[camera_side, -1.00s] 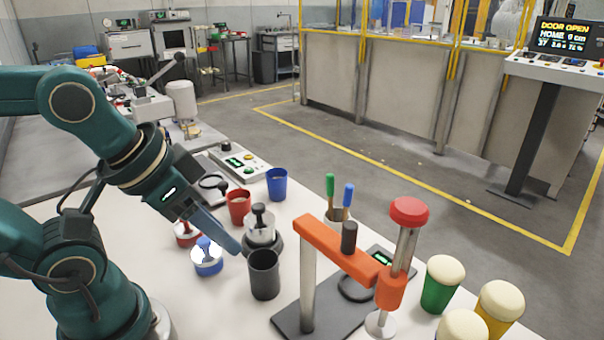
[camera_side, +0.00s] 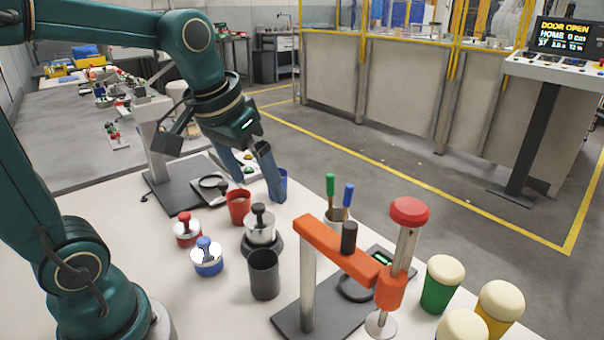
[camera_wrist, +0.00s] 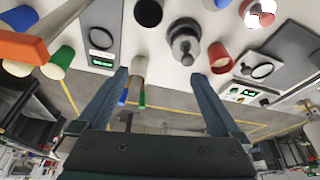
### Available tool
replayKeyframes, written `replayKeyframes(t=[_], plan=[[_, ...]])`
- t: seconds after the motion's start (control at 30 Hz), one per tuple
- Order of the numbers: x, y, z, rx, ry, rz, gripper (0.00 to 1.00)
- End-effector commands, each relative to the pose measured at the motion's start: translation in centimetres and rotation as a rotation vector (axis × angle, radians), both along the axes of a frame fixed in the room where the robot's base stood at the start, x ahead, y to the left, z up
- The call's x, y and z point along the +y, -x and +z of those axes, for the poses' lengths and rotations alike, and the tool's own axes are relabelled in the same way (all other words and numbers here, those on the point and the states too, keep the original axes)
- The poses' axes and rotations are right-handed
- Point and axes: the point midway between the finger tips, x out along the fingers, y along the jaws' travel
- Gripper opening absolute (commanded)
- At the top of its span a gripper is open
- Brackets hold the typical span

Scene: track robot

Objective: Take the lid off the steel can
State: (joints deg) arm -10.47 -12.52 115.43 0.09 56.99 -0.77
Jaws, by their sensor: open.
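The steel can (camera_side: 261,236) stands upright on a dark round base on the white table, with its lid on and a black knob (camera_side: 259,214) on top. In the wrist view the can (camera_wrist: 187,46) is at the top, right of centre, beyond the fingertips. My gripper (camera_side: 262,188) is open and empty. In the side view its fingers are above and behind the can, apart from the lid, and overlap the blue cup. In the wrist view the gripper (camera_wrist: 158,76) has its two fingers wide apart.
A red cup (camera_side: 238,207) and a blue cup (camera_side: 284,180) stand behind the can. A dark cup (camera_side: 264,276) is in front. Red-lidded (camera_side: 187,232) and blue-lidded (camera_side: 207,259) pots are left. An orange press arm (camera_side: 340,250) stands to the right.

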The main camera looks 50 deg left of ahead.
Motion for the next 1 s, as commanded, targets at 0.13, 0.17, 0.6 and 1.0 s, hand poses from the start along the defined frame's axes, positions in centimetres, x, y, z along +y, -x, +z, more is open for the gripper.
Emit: replayKeyframes(t=[0.13,0.17,0.6,1.0], plan=[[2.9,-2.6,-2.0,0.092,0.021,0.089,1.00],[3.4,-2.9,-2.5,0.109,0.026,0.105,1.00],[6.5,-3.6,-7.5,0.226,0.066,0.198,1.00],[6.6,-4.1,-11.2,0.222,0.066,0.196,1.00]])
